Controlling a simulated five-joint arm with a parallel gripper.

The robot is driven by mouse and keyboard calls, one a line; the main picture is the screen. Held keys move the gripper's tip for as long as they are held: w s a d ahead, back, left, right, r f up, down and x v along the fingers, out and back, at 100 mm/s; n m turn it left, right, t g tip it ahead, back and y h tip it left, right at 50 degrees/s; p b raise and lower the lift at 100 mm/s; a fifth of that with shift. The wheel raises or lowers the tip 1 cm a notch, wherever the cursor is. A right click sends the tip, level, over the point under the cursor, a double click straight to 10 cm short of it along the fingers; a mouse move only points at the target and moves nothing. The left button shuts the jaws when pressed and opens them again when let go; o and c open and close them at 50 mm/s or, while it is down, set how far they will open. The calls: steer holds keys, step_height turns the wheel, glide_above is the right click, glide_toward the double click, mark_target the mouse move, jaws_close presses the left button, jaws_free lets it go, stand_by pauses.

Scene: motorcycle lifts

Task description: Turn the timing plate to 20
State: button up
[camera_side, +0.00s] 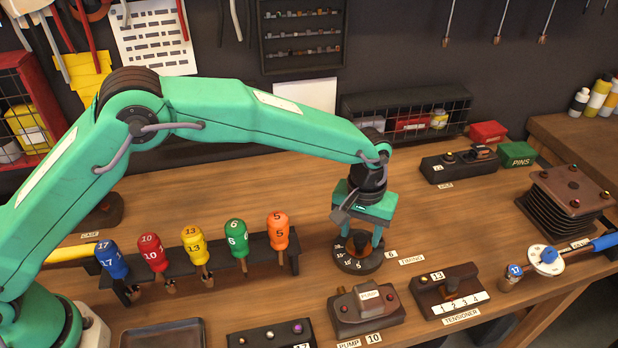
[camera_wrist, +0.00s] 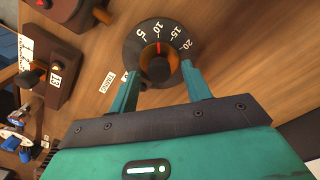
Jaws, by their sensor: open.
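The timing plate (camera_side: 357,266) is a dark round disc on the bench with white numbers 5, 10, 15 and 20. It also shows in the wrist view (camera_wrist: 134,47). At its centre is a dark knob (camera_wrist: 159,68) inside a copper-coloured ring. A red mark by the knob points about at 10. My gripper (camera_side: 361,240) is directly above the plate, pointing down. In the wrist view my gripper (camera_wrist: 160,80) is open, one finger on each side of the knob. I cannot tell whether either finger touches it.
A TIMING label (camera_side: 411,260) lies right of the plate. A rack of numbered drivers (camera_side: 205,266) stands left. The pump block (camera_side: 366,312) and tensioner block (camera_side: 449,290) are in front. A black bellows stand (camera_side: 566,202) is far right. Bare bench lies behind the plate.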

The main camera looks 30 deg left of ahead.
steer(key=shift+f, duration=0.4)
steer(key=c, duration=1)
steer(key=shift+m, duration=0.5)
steer(key=m, duration=1)
steer(key=shift+w+a+m, duration=0.1)
steer(key=shift+a+m, duration=0.05)
steer(key=shift+m, duration=0.15)
steer(key=o, duration=1)
